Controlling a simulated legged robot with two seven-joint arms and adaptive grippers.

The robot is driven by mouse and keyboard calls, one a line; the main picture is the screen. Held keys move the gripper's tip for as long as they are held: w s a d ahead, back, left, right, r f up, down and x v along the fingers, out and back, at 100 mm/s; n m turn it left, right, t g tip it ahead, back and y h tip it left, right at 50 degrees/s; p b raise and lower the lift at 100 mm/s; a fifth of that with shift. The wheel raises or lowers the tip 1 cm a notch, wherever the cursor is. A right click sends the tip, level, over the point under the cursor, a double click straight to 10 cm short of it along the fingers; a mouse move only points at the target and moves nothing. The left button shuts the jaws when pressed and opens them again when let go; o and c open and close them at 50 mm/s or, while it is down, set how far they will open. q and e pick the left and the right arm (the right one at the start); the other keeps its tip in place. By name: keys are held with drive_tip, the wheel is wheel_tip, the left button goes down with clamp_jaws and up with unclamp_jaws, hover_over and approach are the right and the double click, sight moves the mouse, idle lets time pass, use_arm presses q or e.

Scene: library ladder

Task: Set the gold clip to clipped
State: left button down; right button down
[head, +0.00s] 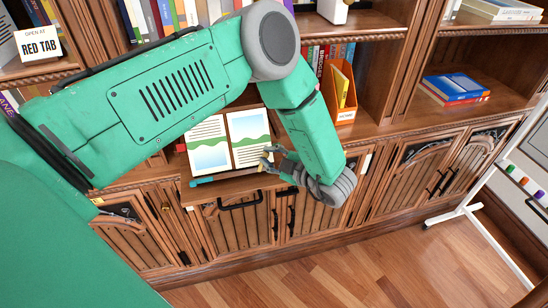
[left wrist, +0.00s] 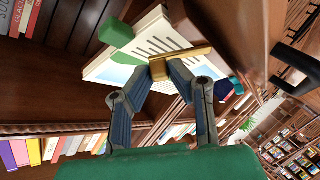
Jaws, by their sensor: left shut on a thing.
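The gold clip (left wrist: 190,56) shows in the left wrist view as a thin gold bar across the lower edge of an open book (left wrist: 150,45). My left gripper (left wrist: 165,68) is shut on its near end, with a gold part between the fingertips. In the head view the open book (head: 207,146) leans on a small wooden ledge, showing blue and green pictures. My left gripper (head: 268,159) is at its right lower corner. The fingers mostly hide the clip there, so its setting cannot be told. My right gripper is in neither view.
A teal rod (head: 203,181) lies along the ledge below the book. An orange file holder (head: 341,94) stands to the right, and blue and red books (head: 456,88) lie farther right. A sign (head: 39,45) reads "OPEN AT RED TAB".

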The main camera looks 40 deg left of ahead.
use_arm(q)
drive_tip(key=n, duration=0.1)
drive_tip(key=a+n+g+h+p, duration=0.1)
drive_tip(key=s+n+g, duration=0.1)
drive_tip(key=n, duration=0.1)
drive_tip(key=shift+a+r+h, duration=0.2)
drive_tip(key=shift+r+h, duration=0.1)
drive_tip(key=shift+r, duration=0.1)
drive_tip(key=shift+s+a+n+g+h+p, duration=0.15)
drive_tip(key=shift+s+n+h+p, duration=0.1)
drive_tip(key=shift+n, duration=0.25)
drive_tip(key=shift+s+a+n+g+h+p, duration=0.15)
drive_tip(key=shift+n+h+p, duration=0.1)
drive_tip(key=shift+n, duration=0.25)
drive_tip(key=shift+d+f, duration=0.1)
drive_tip(key=c, duration=1.5)
unclamp_jaws()
